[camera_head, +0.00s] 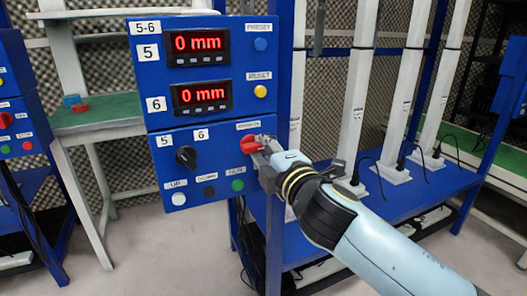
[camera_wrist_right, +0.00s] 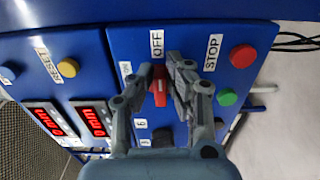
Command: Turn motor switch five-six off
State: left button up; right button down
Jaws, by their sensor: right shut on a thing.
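The blue control box (camera_head: 153,210) labelled 5-6 carries a red rotary switch (camera_head: 250,144) at its lower right. My right gripper (camera_head: 264,141) reaches it from the right and is shut on the switch handle. In the wrist view the red switch (camera_wrist_right: 160,88) sits between the two grey fingers of the gripper (camera_wrist_right: 166,82). Its handle lies roughly in line with the OFF label (camera_wrist_right: 157,44) above it there. The fingers hide part of the switch and its other labels. My left gripper is not in view.
A black selector knob (camera_head: 187,157) and white, black and green buttons (camera_head: 237,185) sit near the switch. Two displays (camera_head: 200,44) read 0 mm. A red button (camera_wrist_right: 242,56) is beside the STOP label in the wrist view. A blue bench (camera_head: 400,195) stands at right.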

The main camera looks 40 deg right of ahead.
dwell(0.5)
jog(key=c, duration=1.3)
grip_release()
jog(key=shift+s, duration=0.15)
jog(key=v, duration=1.1)
jog(key=shift+s+a, duration=0.2)
jog(key=shift+s, duration=0.2)
